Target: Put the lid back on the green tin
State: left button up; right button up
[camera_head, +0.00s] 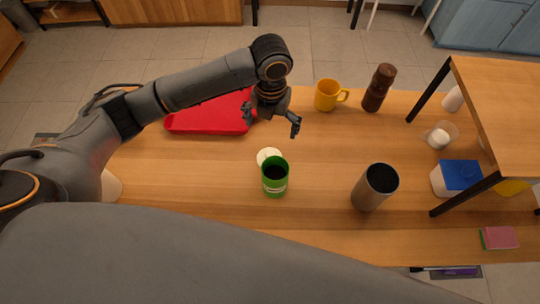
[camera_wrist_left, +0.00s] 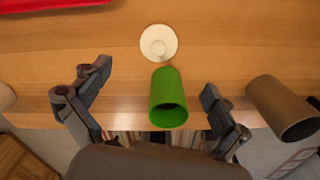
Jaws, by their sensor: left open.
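The green tin (camera_head: 275,178) stands upright and uncovered on the wooden table, its dark inside showing. It also shows in the left wrist view (camera_wrist_left: 168,92), between my fingers in the picture. The cream round lid (camera_head: 266,154) lies flat on the table just behind the tin, partly hidden by it in the head view. In the left wrist view the lid (camera_wrist_left: 159,43) shows whole, with a small round knob. My left gripper (camera_head: 271,125) is open and empty above the table, behind the lid and tin; its fingers (camera_wrist_left: 150,106) are spread wide. My right gripper is not in view.
A red tray (camera_head: 205,117) lies at the back left. A yellow mug (camera_head: 326,97) and brown pepper mill (camera_head: 378,88) stand at the back. A metal cylinder (camera_head: 368,190) stands right of the tin. A wooden shelf (camera_head: 500,100) covers the right end. The table left of the tin is clear.

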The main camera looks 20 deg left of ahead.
pick_arm(q)
send_over(270, 152)
jog(key=f, duration=0.6)
jog(key=shift+w+f+p, duration=0.2)
jog(key=shift+w+p, duration=0.05)
jog(key=shift+p, duration=0.1)
jog(key=shift+f, duration=0.6)
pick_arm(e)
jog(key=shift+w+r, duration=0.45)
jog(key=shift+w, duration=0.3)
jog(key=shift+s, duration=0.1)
pick_arm(q)
jog(key=shift+f, duration=0.1)
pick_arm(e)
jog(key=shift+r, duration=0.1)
pick_arm(q)
jog(key=shift+s+f+p, duration=0.15)
jog(key=shift+f+p, duration=0.2)
notch_tip(270, 152, down, 4)
jog(key=shift+s+r+p, duration=0.15)
jog(key=shift+p, duration=0.35)
jog(key=shift+f, duration=0.3)
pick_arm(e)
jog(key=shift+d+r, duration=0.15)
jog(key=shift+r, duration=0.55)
